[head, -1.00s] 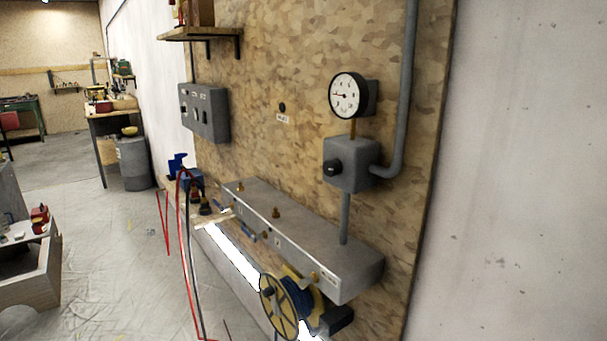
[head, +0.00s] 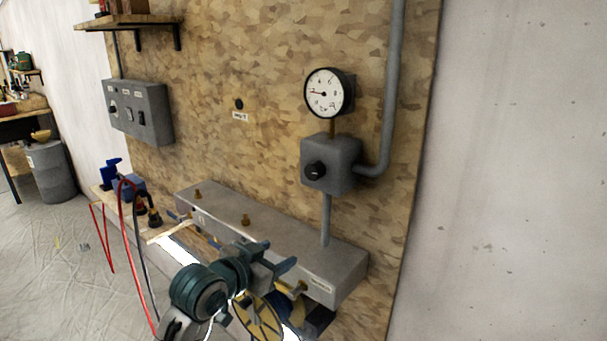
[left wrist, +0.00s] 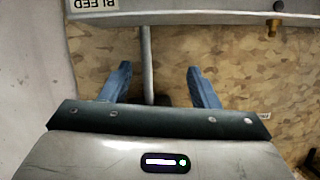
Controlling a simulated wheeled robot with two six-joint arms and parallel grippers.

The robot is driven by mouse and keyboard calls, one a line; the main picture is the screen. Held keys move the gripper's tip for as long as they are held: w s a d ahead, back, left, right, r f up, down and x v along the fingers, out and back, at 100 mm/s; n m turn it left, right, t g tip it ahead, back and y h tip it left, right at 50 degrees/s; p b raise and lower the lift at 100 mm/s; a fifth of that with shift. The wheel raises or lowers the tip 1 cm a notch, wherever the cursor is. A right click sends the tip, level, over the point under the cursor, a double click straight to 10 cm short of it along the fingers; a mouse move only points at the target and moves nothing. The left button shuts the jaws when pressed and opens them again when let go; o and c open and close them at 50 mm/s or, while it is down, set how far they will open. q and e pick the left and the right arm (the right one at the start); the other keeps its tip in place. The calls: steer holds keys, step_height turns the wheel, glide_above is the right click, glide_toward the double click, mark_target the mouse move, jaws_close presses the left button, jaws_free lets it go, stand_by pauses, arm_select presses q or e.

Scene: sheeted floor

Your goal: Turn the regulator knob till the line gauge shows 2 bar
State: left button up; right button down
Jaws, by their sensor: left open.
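The line gauge (head: 325,92) is a round white dial with a black rim on the chipboard panel. Its red needle points left; the small numbers are too blurred to read surely. The black regulator knob (head: 315,171) sticks out of the grey regulator box (head: 340,155) below the gauge. My left gripper (head: 276,257) is open and empty, in front of the grey manifold, lower than the knob and left of it. In the left wrist view its two blue fingers (left wrist: 160,83) stand apart, with the grey pipe (left wrist: 147,45) showing between them. My right gripper is out of view.
The manifold (head: 330,262) juts out below the regulator. A yellow handwheel (head: 262,315) sits at the bottom, partly behind my arm. Red and black hoses (head: 124,215) hang at the left. A switch box (head: 140,110) is on the panel. The wall at right is bare.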

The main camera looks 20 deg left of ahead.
mark_target(311, 172)
arm_select(q)
step_height(311, 172, up, 15)
steer(key=s+m+t+h, duration=0.1)
steer(key=m+t+h, duration=0.2)
steer(key=p+x, duration=0.1)
steer(key=x, duration=0.2)
steer(key=p+x, duration=0.1)
steer(key=x, duration=0.5)
steer(key=shift+w+d+r+p, duration=0.1)
steer(key=shift+d+r+p, duration=0.05)
steer(key=shift+d+p, duration=0.3)
steer(key=shift+x, duration=0.8)
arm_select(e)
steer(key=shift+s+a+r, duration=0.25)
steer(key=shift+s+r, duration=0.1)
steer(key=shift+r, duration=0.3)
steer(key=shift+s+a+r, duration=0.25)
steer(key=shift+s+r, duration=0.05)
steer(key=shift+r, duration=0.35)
arm_select(q)
steer(key=shift+c, duration=0.2)
